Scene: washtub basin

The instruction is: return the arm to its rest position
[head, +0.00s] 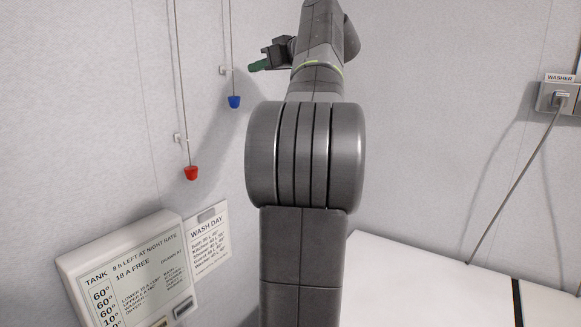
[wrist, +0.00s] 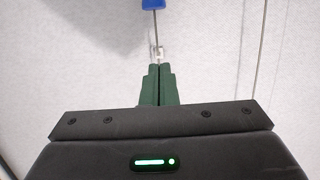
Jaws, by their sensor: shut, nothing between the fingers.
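My arm rises through the middle of the head view and bends to the left at the top. My gripper (head: 257,65) has green fingers and is up near the wall, close to the cord of the blue pull knob (head: 234,101). In the wrist view my gripper (wrist: 159,68) has its two green fingers together with nothing between them. The blue knob (wrist: 153,4) shows at the top edge of the wrist view, beyond the fingertips. I cannot tell how far the fingertips are from the cord.
A red knob (head: 191,173) hangs on another cord at the left. Below are a tank panel (head: 128,265) and a wash day notice (head: 208,240). A white surface (head: 440,285) lies at the lower right. A washer socket (head: 556,98) with a plugged cable is on the right wall.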

